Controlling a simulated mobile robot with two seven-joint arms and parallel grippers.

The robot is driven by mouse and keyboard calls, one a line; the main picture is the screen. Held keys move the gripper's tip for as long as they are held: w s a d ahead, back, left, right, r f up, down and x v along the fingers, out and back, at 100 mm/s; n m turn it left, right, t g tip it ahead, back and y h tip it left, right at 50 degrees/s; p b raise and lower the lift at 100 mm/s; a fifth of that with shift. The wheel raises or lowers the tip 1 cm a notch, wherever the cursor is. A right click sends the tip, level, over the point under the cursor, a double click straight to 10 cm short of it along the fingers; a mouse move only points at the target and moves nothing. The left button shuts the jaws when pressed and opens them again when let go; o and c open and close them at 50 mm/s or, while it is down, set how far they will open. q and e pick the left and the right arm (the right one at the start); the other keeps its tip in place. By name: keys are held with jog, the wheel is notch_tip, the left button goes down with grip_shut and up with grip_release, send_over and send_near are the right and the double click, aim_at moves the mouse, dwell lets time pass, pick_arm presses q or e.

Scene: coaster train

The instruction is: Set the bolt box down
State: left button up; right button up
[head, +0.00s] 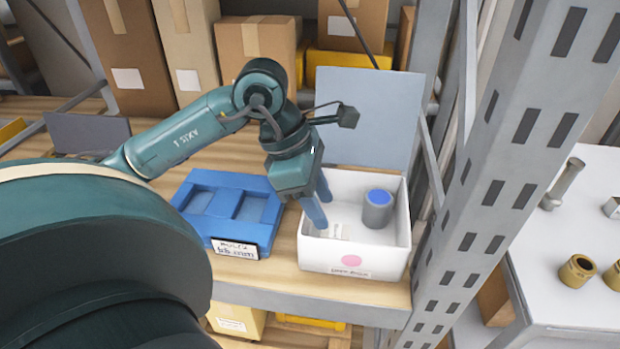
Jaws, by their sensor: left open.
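A blue box (227,205) with two recesses lies on the wooden shelf. A handwritten card (235,247) is on its front; the writing is too small to read surely, so I cannot tell for certain that this is the bolt box. A white open box (352,258) with a pink dot stands just right of it and holds a grey cylinder with a blue top (377,209). My left gripper (319,206) is open and empty, its fingers pointing down at the white box's left side. Whether the fingers touch its wall is unclear. My right gripper is out of view.
A grey upright panel (372,115) stands behind the white box. A perforated metal post (475,150) rises close on the right. Cardboard boxes (256,45) line the back. A white table (575,240) with brass-coloured parts is at right.

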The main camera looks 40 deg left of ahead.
pick_arm(q)
jog(key=shift+v, duration=2.3)
